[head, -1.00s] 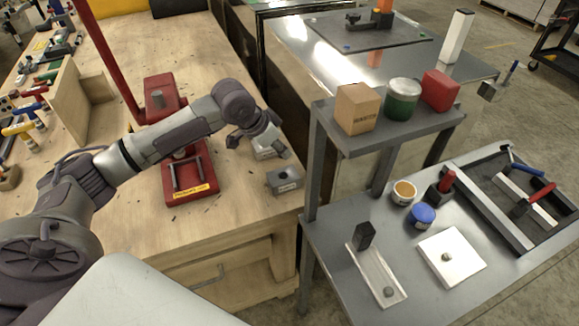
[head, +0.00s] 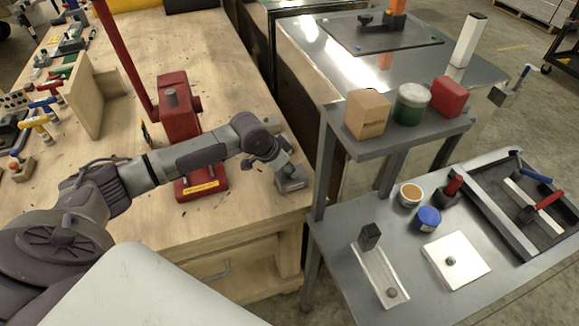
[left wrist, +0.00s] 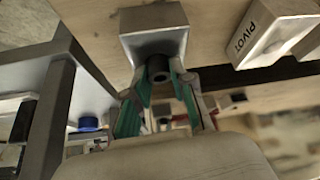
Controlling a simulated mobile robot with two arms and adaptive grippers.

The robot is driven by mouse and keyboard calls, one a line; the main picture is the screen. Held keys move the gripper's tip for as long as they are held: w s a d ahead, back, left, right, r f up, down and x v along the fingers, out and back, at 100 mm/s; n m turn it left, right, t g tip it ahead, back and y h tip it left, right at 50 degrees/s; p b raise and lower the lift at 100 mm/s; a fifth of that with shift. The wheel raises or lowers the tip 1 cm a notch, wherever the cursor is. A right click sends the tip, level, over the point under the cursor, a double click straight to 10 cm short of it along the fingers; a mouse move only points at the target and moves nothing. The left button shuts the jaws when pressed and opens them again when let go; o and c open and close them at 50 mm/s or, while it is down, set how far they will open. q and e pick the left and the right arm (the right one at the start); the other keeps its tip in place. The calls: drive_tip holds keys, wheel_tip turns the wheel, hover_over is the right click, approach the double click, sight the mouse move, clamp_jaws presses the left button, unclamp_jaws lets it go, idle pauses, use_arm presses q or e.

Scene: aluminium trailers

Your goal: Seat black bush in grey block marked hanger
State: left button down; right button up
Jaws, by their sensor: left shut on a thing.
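The black bush (left wrist: 158,72) is a short, dark, hollow cylinder between the green-padded fingers of my left gripper (left wrist: 161,80) in the left wrist view. My left gripper (head: 284,166) is shut on it. The bush is right at the grey block (left wrist: 155,42); I cannot tell whether it has entered the bore. In the head view the grey block (head: 292,184) stands near the bench's right edge, directly under the gripper, which hides the bush and part of the block. I cannot read its marking. My right gripper is not in view.
A pale block marked PIVOT (left wrist: 270,32) stands beside the grey block in the left wrist view. A red press (head: 180,120) stands on the wooden bench (head: 255,85) to the left. A grey two-level cart (head: 330,225) with cans and boxes stands close to the right.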

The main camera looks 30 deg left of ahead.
use_arm(q)
drive_tip(key=shift+s+f, duration=0.2)
drive_tip(key=shift+f, duration=0.15)
drive_tip(key=c, duration=1.2)
unclamp_jaws()
drive_tip(key=shift+f, duration=0.1)
drive_tip(key=shift+o, duration=1.1)
drive_tip(key=shift+f, duration=0.15)
drive_tip(key=shift+r, duration=0.45)
drive_tip(key=b+v, duration=0.1)
drive_tip(key=v, duration=1.1)
drive_tip(key=shift+r+b, duration=0.35)
drive_tip(key=shift+r, duration=0.1)
drive_tip(key=shift+w, duration=0.2)
